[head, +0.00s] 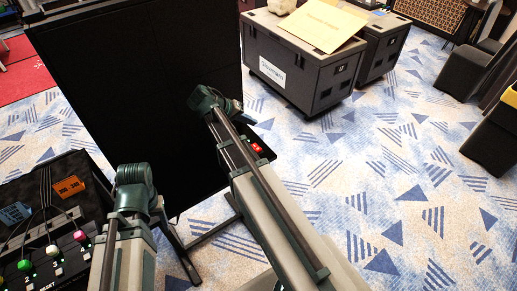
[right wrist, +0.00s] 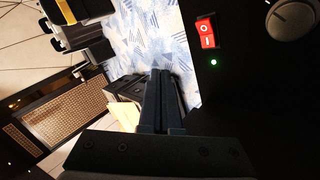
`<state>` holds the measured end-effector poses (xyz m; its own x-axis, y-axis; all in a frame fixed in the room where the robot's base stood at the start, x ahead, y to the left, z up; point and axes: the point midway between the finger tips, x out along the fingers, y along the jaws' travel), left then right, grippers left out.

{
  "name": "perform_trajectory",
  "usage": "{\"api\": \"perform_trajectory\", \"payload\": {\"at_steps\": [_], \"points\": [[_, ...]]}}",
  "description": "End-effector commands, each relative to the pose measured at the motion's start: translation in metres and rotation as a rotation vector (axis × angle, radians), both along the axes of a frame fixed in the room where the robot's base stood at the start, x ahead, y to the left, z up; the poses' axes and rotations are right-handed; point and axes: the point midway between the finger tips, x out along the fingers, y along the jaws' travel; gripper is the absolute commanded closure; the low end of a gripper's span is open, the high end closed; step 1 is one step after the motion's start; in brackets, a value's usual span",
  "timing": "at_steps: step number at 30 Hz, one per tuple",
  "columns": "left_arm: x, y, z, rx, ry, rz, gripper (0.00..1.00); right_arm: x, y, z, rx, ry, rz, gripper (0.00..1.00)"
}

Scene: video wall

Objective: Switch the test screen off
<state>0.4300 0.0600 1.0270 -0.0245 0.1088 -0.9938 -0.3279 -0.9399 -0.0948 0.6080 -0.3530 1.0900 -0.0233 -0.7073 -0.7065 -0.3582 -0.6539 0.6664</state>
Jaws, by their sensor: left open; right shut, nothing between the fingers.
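A red rocker switch (right wrist: 206,32) marked O and I sits on a black panel in the right wrist view. A small green light (right wrist: 213,62) glows just below it, and a grey round knob (right wrist: 292,22) is to its right. The red switch also shows small in the head view (head: 257,148), beside my right arm, near the lower right of a large black panel (head: 140,80). My right gripper (right wrist: 162,75) is shut and empty, left of the switch in the wrist picture and apart from it. My left arm shows in the head view, but its gripper is hidden.
A dark console (head: 98,205) with coloured knobs and plugs stands at the left. Black cases (head: 285,75) with a cardboard sheet (head: 315,25) stand behind at the upper right. Dark chairs (head: 490,140) are at the right edge. Patterned carpet (head: 400,190) is clear at the right.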

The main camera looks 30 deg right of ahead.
Motion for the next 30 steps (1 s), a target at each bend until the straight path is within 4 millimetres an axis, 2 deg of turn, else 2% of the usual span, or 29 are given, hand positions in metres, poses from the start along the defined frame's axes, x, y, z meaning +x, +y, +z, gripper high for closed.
{"api": "perform_trajectory", "payload": {"at_steps": [8, 21, 30], "points": [[0.0, 0.0, -0.021, 0.0, 0.0, 0.001, 0.47, -0.006, 0.0, -0.021, 0.001, 0.0, 0.0, 1.0], [0.0, 0.0, -0.076, 0.0, 0.0, 0.002, 0.47, -0.024, -0.002, -0.076, 0.001, 0.0, 0.0, 1.0], [0.0, 0.0, -0.083, 0.0, 0.0, 0.002, 0.47, -0.027, -0.002, -0.083, 0.001, 0.0, 0.0, 1.0]]}}
